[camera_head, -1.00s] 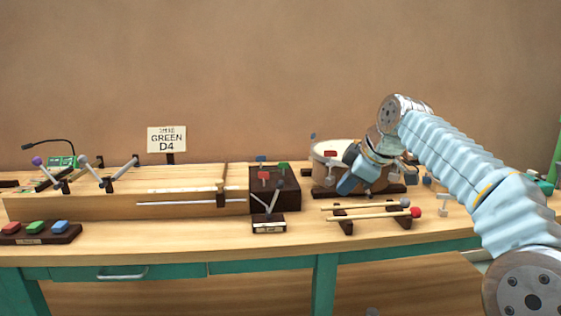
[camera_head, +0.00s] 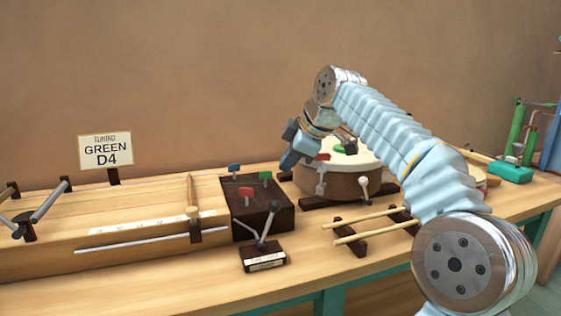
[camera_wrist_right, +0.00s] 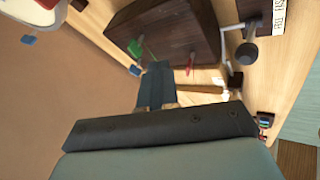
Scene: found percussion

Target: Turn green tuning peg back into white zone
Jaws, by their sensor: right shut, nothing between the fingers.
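The green tuning peg (camera_head: 265,177) stands up from a dark wooden peg block (camera_head: 262,222), with a red peg (camera_head: 246,193) and a blue peg (camera_head: 233,168) beside it. In the right wrist view the green peg (camera_wrist_right: 135,48) shows on the dark block, beyond my fingers. My right gripper (camera_head: 287,160) is shut and empty, above and to the right of the block, apart from the pegs. Its fingers also show in the right wrist view (camera_wrist_right: 156,80). A pale marked strip (camera_head: 135,223) lies on the wooden box; I cannot tell whether it holds the white zone. My left gripper is out of view.
A sign reading "TUNING GREEN D4" (camera_head: 106,150) stands behind the box. A drum (camera_head: 335,183) with clamps is close to my right gripper. A small stand with levers (camera_head: 262,253) sits before the block. Mallet sticks (camera_head: 370,223) rest on a rack.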

